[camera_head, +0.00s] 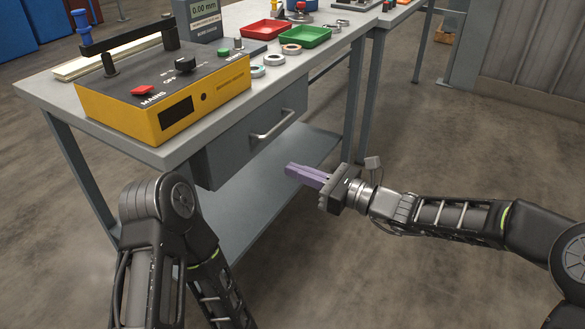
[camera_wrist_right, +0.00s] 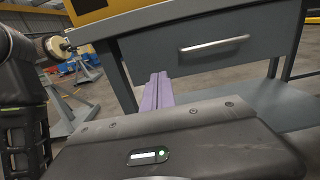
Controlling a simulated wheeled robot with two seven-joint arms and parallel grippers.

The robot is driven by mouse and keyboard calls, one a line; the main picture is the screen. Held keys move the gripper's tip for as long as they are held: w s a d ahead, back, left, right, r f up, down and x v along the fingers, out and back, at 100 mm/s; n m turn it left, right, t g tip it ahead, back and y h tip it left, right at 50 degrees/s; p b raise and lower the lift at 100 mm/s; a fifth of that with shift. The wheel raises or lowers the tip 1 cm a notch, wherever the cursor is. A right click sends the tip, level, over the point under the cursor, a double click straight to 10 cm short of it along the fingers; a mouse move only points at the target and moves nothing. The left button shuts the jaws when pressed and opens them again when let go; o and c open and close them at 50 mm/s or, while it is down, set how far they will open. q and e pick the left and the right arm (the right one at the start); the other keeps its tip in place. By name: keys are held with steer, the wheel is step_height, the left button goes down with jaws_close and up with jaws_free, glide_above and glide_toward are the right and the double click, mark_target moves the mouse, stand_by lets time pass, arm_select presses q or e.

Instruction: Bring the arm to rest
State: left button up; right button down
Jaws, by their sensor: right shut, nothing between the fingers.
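My right arm comes in from the right in the head view. Its gripper (camera_head: 292,171) is shut and empty, with the purple fingers together, in front of the workbench and below the level of its top. The fingers also show in the right wrist view (camera_wrist_right: 158,92), pointing toward the bench drawer and touching nothing that I can see. My left arm (camera_head: 165,235) is folded at the lower left of the head view, and its gripper does not show there.
The grey workbench (camera_head: 185,150) has a drawer (camera_head: 255,135) and a lower shelf (camera_head: 250,195). A yellow mains box (camera_head: 215,87), several metal rings, a red tray (camera_head: 268,29) and a green tray (camera_head: 304,37) stand on top. The floor (camera_head: 430,150) right of the bench is clear.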

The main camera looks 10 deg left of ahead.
steer(key=s+d+f+n+g+h, duration=0.1)
steer(key=s+d+f+n+h, duration=0.25)
steer(key=f, duration=0.65)
steer(key=s+d+f+n+g+h, duration=0.1)
steer(key=s+d+f+n+h, duration=0.25)
steer(key=f, duration=0.65)
steer(key=s+d+f+n+g+h, duration=0.1)
steer(key=s+d+f+n+h, duration=0.3)
steer(key=f, duration=0.6)
steer(key=s+d+f+n+g+h, duration=0.1)
steer(key=s+d+f+n, duration=0.4)
steer(key=s, duration=0.5)
steer(key=s+d+f+n+g+h, duration=0.1)
steer(key=s+d+f+n, duration=0.35)
steer(key=s+f, duration=0.4)
step_height(320, 180, up, 24)
steer(key=s+p, duration=0.1)
steer(key=p, duration=2.1)
steer(key=shift+r+m+p, duration=0.2)
steer(key=shift+m+p, duration=0.15)
steer(key=shift+p, duration=0.05)
